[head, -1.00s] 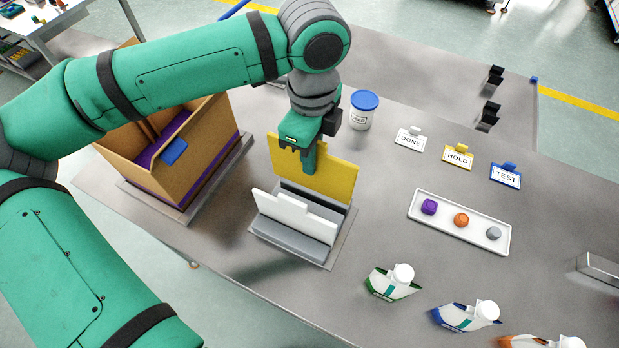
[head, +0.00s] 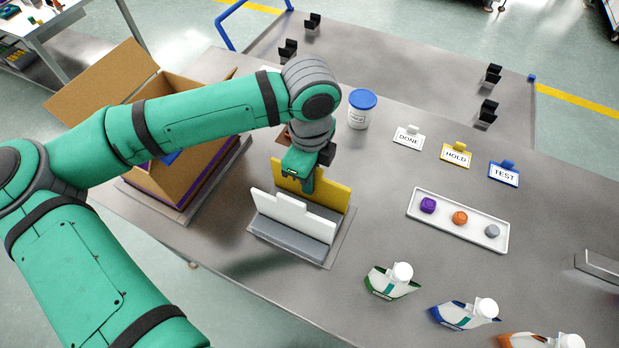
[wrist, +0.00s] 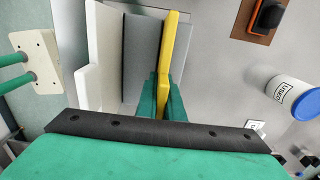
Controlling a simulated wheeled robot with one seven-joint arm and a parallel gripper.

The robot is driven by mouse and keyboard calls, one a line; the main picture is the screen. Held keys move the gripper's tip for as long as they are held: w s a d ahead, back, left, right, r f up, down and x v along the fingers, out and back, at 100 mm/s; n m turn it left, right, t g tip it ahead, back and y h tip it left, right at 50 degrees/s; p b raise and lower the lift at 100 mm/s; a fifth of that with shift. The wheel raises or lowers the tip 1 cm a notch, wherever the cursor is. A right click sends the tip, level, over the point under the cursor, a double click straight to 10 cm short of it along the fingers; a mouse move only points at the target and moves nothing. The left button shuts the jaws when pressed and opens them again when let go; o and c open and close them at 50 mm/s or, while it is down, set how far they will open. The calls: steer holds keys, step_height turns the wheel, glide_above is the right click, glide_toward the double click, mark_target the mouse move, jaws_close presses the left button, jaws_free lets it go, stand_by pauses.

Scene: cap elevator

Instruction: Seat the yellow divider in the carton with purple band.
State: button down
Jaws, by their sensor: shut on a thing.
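The yellow divider (head: 330,195) stands upright in the grey rack (head: 290,240), behind a white divider (head: 295,215). My gripper (head: 297,185) is shut on its top edge. In the wrist view the yellow divider (wrist: 172,45) runs between the two green fingers of my gripper (wrist: 162,100). Its lower part is hidden behind the white divider in the head view. The carton with purple band (head: 205,180) stands open to the left of the rack, with a flap raised. My arm covers much of the carton, so its inside is only partly visible.
A blue-lidded tub (head: 361,110) stands behind and right of the rack. DONE (head: 408,139), HOLD (head: 456,155) and TEST (head: 504,174) signs stand farther right. A white tray (head: 450,230) holds three small pieces. Bottles (head: 392,283) line the front.

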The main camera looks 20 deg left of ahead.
steer(key=shift+f, duration=0.25)
steer(key=c, duration=1.9)
jaws_free()
step_height(320, 180, up, 11)
steer(key=shift+w+f, duration=0.1)
steer(key=shift+w, duration=0.05)
steer(key=shift+a, duration=0.1)
